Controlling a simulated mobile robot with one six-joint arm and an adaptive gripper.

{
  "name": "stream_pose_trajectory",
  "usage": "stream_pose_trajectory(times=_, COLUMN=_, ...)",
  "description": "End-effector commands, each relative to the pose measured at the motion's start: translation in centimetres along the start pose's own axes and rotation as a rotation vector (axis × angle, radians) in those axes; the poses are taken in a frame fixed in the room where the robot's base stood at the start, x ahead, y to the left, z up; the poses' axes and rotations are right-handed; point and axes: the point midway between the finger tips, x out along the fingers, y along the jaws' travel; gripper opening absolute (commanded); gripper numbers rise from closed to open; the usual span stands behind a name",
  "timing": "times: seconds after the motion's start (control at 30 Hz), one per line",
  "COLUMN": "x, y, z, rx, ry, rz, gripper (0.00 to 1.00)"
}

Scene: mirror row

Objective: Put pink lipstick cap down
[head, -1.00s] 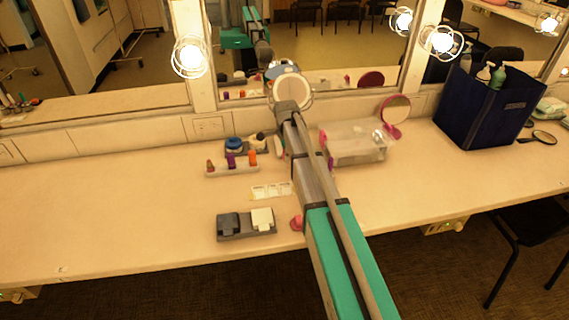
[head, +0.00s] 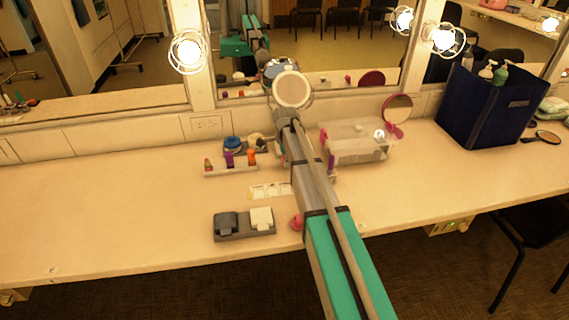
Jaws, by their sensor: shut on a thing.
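My arm (head: 318,190) reaches from the lower right over the counter toward the mirror and ends in a round pale wrist joint (head: 292,90). My gripper is hidden behind the arm, so its jaws and anything in them do not show. I cannot make out a pink lipstick cap for certain. A small pink-red piece (head: 296,223) shows at the arm's left edge near the counter's front, partly covered. A pale lipstick rack (head: 231,172) left of the arm holds a reddish, a purple (head: 229,159) and an orange lipstick (head: 252,158).
A grey holder (head: 244,236) with dark and white blocks stands at the front. A white compartment tray (head: 264,190) lies behind it. A clear box (head: 357,150), a pink round mirror (head: 397,108) and a navy bag (head: 487,112) stand right of the arm. The counter's left (head: 100,210) is clear.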

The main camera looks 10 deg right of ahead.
Motion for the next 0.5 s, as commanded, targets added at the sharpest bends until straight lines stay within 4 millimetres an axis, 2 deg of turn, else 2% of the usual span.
stream_pose_trajectory(times=0.4, x=0.37, y=0.00, z=0.03, rx=0.000, ry=0.000, rz=0.000, gripper=0.21)
stream_pose_trajectory(times=0.43, x=0.29, y=0.00, z=0.03, rx=0.000, ry=0.000, rz=0.000, gripper=0.44)
stream_pose_trajectory(times=0.5, x=0.23, y=0.00, z=0.03, rx=0.000, ry=0.000, rz=0.000, gripper=0.57)
